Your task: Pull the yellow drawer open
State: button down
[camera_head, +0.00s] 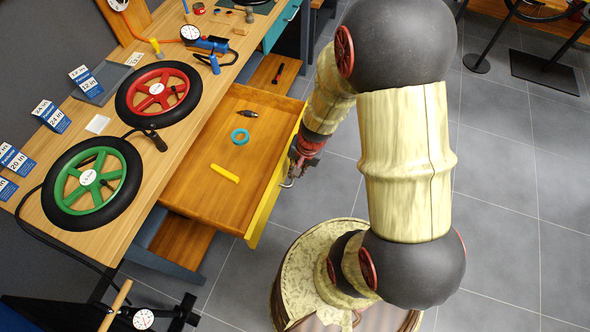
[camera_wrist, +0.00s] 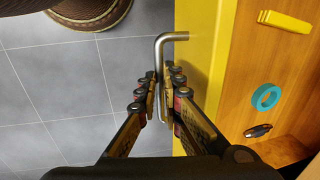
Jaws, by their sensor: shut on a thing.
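The yellow drawer (camera_head: 264,200) is pulled out from under the workbench, and its wooden inside shows in the head view. Its yellow front also shows in the wrist view (camera_wrist: 207,50), with a silver bar handle (camera_wrist: 172,37) bent outward from it. My gripper (camera_wrist: 158,92) is shut on the handle, one finger on each side of the bar. In the head view my gripper (camera_head: 291,172) is at the outer side of the drawer front, partly hidden by my arm. The drawer holds a yellow stick (camera_head: 225,173), a teal ring (camera_head: 240,136) and a small dark tool (camera_head: 247,114).
The workbench (camera_head: 180,130) carries a red-rimmed wheel (camera_head: 158,90), a green-rimmed wheel (camera_head: 91,183), gauges and blue label cards. A teal drawer front (camera_head: 281,27) is farther along. Grey tiled floor (camera_head: 500,180) is open to the right. A black stand (camera_head: 478,62) is at the far right.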

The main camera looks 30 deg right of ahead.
jog(key=c, duration=2.2)
grip_release()
jog(key=shift+r, duration=0.15)
jog(key=r, duration=0.3)
jog(key=s+d+r, duration=0.1)
jog(key=r, duration=0.7)
jog(key=shift+s+d+r, duration=0.15)
jog(key=shift+s+r, duration=0.1)
jog(key=shift+s, duration=0.15)
